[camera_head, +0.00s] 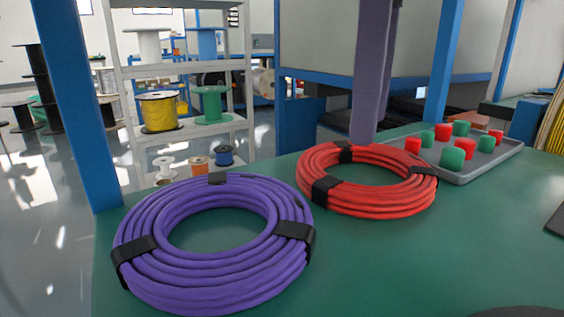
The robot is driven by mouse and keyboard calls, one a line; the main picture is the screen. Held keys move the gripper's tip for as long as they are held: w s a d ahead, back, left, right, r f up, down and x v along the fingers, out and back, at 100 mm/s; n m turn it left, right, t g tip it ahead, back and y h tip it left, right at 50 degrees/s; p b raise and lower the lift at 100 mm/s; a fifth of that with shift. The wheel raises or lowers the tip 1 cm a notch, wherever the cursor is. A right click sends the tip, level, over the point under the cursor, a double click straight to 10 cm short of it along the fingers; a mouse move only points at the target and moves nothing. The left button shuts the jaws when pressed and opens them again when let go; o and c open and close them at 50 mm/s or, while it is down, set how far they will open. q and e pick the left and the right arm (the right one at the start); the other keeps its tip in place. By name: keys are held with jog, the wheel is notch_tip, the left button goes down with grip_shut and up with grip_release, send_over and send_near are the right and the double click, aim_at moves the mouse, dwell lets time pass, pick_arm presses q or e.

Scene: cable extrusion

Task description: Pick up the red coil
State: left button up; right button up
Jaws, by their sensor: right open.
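The red coil (331,198) is a ring of red cable bound with black straps. It lies flat on the green table (400,265), right of the picture's middle. A larger purple coil (212,287), also strapped in black, lies in front of it to the left. Their facing edges are close together, and I cannot tell whether they touch. No gripper fingers show in the head view, and nothing is holding the red coil. A dark curved shape (522,312) is cut off at the bottom right, too little to identify.
A grey tray (465,177) with several red and green pieces stands behind the red coil on the right. A purplish post (371,75) rises behind the coil. Blue posts (72,105) frame the table. A dark flat object (556,221) lies at the right edge.

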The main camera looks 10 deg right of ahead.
aim_at(359, 190)
jog(key=f, duration=0.1)
jog(key=f+b, duration=0.1)
jog(key=f, duration=0.1)
jog(key=shift+s+d+f, duration=0.1)
jog(key=shift+s+f, duration=0.2)
jog(key=shift+f, duration=0.05)
jog(key=f+b, duration=0.1)
jog(key=f, duration=0.1)
jog(key=f+b, duration=0.1)
jog(key=f, duration=0.1)
jog(key=shift+w, duration=0.4)
jog(key=shift+c, duration=1.4)
pick_arm(q)
jog(key=f, duration=0.1)
jog(key=s+f, duration=0.1)
jog(key=f, duration=0.1)
jog(key=shift+f, duration=0.15)
pick_arm(e)
grip_shut()
